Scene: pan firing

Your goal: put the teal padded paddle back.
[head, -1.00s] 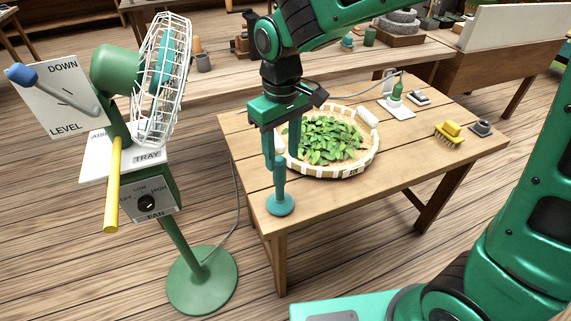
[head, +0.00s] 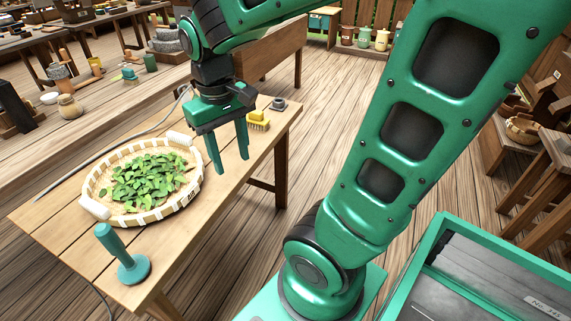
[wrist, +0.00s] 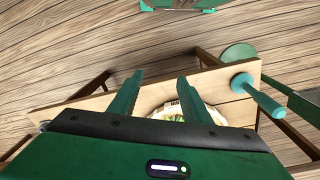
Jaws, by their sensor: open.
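The teal padded paddle (head: 124,258) stands on its round disc base, handle up and leaning left, at the near corner of the wooden table. It also shows in the wrist view (wrist: 256,94) at the table's right end. My gripper (head: 234,168) is open and empty. It hangs in the air near the table's right edge, right of the basket and well apart from the paddle. Its two fingers (wrist: 158,92) are spread in the wrist view, with nothing between them.
A round basket of green leaves (head: 107,216) with white grips sits on the table (head: 50,236) behind the paddle. A yellow brush (head: 258,121) and a small grey item (head: 278,104) lie at the far right end. Floor is clear right of the table.

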